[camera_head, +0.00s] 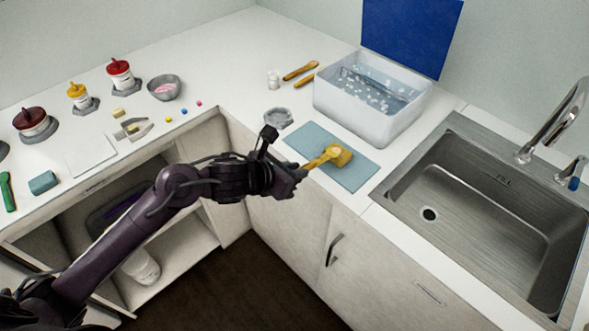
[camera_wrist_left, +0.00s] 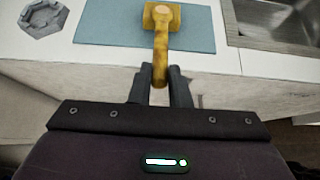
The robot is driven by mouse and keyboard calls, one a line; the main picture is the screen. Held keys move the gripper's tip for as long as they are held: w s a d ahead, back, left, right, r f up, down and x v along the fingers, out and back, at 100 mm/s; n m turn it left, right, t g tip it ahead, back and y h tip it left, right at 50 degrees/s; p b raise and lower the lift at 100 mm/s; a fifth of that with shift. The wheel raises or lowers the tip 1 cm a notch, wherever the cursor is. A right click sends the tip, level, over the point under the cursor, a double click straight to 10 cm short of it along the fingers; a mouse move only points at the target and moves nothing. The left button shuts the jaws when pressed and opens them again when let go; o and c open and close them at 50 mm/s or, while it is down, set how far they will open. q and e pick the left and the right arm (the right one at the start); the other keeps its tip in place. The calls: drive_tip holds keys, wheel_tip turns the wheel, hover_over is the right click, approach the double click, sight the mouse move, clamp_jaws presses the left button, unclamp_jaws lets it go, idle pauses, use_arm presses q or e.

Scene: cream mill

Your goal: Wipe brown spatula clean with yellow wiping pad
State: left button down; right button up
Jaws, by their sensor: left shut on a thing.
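My left gripper (camera_head: 298,176) is shut on the handle of a yellow, blocky-headed tool (camera_head: 338,155); it looks like the yellow wiping pad. In the left wrist view, the tool (camera_wrist_left: 161,40) points away from the fingers (camera_wrist_left: 160,82), with a tan round patch on its square head. The head is over the blue mat (camera_head: 350,171); I cannot tell whether it touches. Two brown wooden utensils, an upper one (camera_head: 300,71) and a lower one (camera_head: 302,82), lie beside the white tub; which is the spatula is unclear. My right gripper is not in view.
A white tub (camera_head: 358,122) of water with a blue lid (camera_head: 412,35) stands behind the mat. A steel sink (camera_head: 470,200) is at right. A grey hexagonal dish (camera_head: 278,118) sits left of the mat. Jars and a grey bowl (camera_head: 165,88) stand on the left counter.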

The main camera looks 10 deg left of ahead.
use_arm(q)
drive_tip(key=shift+s+a+f, duration=0.1)
drive_tip(key=shift+s, duration=0.05)
drive_tip(key=shift+w+b, duration=0.2)
drive_tip(key=shift+b, duration=1.25)
idle(1.7)
